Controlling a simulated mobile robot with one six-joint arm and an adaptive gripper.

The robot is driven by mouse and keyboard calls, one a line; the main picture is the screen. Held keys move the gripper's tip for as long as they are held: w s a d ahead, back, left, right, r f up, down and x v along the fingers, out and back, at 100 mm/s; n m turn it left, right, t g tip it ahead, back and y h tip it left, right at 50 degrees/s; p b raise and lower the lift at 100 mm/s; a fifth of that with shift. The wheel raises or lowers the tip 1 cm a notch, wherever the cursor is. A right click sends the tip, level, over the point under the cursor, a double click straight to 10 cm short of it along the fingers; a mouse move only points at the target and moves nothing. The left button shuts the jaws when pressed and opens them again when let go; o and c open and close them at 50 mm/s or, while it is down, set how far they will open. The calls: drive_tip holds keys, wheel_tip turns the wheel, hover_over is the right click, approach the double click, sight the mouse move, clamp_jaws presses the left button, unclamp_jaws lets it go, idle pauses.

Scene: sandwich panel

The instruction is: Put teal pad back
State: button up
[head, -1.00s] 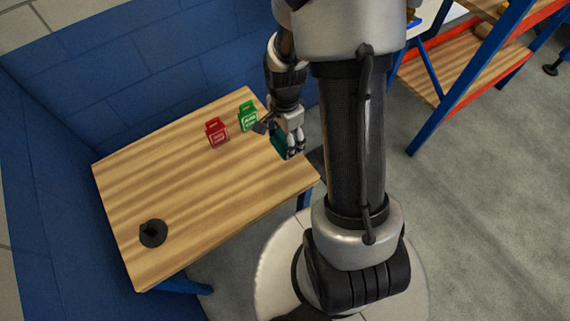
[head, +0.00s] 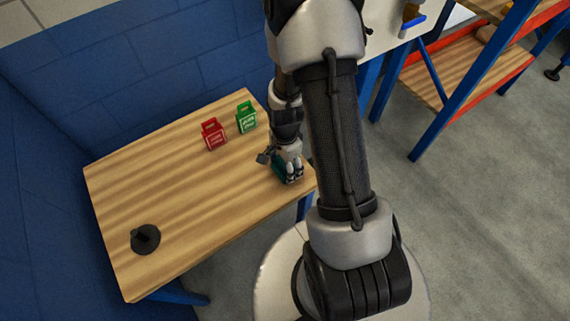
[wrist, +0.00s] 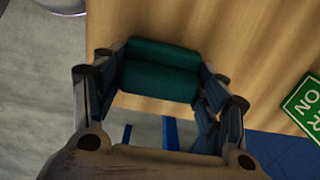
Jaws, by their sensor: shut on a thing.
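The teal pad (wrist: 160,72) sits between the two fingers of my gripper (wrist: 155,85) in the wrist view, near the table edge. In the head view my gripper (head: 290,172) is low at the right end of the wooden table (head: 190,200), and a bit of the teal pad (head: 279,170) shows beside the fingers. The gripper is shut on the pad. Whether the pad touches the table top I cannot tell.
A red box-like item (head: 214,135) and a green one (head: 246,118) stand at the table's back. The green one's label (wrist: 304,102) shows in the wrist view. A black round object (head: 146,240) stands at the front left. The table's middle is clear. Shelving (head: 465,85) stands at right.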

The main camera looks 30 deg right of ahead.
drive_tip(key=shift+f, duration=0.1)
drive_tip(key=o, duration=1)
drive_tip(key=s+a+r+n+t+p, duration=0.1)
drive_tip(key=a+r+n+p, duration=0.2)
drive_tip(key=r, duration=1.1)
drive_tip(key=s+a+r+n+t+p, duration=0.15)
drive_tip(key=r+n, duration=0.25)
drive_tip(key=r, duration=1)
drive_tip(key=s+a+r+n+t, duration=0.2)
drive_tip(key=s+a+r+n, duration=0.4)
drive_tip(key=s+r+n, duration=0.4)
drive_tip(key=shift+s+r+n, duration=0.3)
drive_tip(key=shift+s+r, duration=0.1)
drive_tip(key=shift+s, duration=0.15)
